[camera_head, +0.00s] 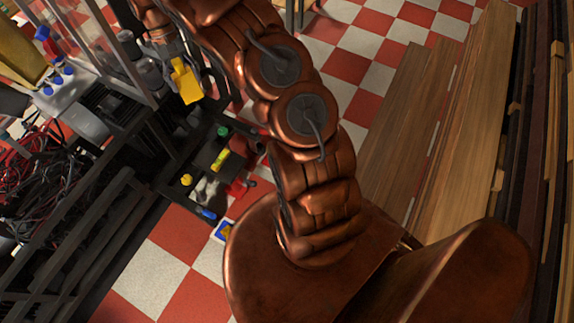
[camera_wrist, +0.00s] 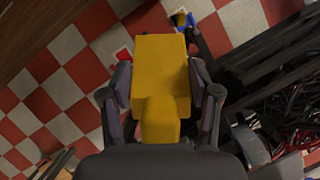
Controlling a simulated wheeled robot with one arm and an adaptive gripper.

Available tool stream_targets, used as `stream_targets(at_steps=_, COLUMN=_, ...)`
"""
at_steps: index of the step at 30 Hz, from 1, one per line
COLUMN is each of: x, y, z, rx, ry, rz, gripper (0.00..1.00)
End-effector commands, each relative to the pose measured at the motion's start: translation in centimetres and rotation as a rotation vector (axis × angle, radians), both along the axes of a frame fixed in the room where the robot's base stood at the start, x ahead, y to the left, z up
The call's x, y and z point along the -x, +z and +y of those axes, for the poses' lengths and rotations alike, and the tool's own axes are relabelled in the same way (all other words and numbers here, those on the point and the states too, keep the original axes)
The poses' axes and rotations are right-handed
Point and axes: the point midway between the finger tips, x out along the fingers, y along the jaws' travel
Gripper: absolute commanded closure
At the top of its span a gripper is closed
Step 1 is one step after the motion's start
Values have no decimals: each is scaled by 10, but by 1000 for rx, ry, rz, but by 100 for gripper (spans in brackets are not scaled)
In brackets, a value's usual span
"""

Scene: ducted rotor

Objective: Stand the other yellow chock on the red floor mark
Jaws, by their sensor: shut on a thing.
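My gripper (camera_wrist: 160,92) is shut on a yellow chock (camera_wrist: 160,65), with one finger on each side of it. In the head view the held yellow chock (camera_head: 186,82) is up at the top left, at the end of my arm. In the wrist view a small red patch with a pale edge (camera_wrist: 123,55), which looks like the red floor mark, lies on the floor just left of the held chock and is partly hidden. A blue-and-yellow patch with a white edge (camera_head: 223,230) lies on the floor; I cannot tell whether a chock stands on it.
A dark rack (camera_head: 165,165) with small coloured items stands on the left, near tangled red and black cables (camera_head: 40,150). Long wooden boards (camera_head: 440,110) run along the right. Red and white tiled floor (camera_head: 165,255) is clear at the lower left.

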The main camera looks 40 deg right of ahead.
Motion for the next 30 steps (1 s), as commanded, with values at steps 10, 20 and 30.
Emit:
stream_targets(at_steps=10, x=-21, y=-133, z=-69, rx=-1, ry=-304, rz=-3, gripper=87)
stream_targets(at_steps=20, x=-27, y=-245, z=-145, rx=0, ry=-619, rz=-3, gripper=87)
stream_targets(at_steps=30, x=-13, y=-361, z=-232, rx=0, ry=-961, rz=0, gripper=87)
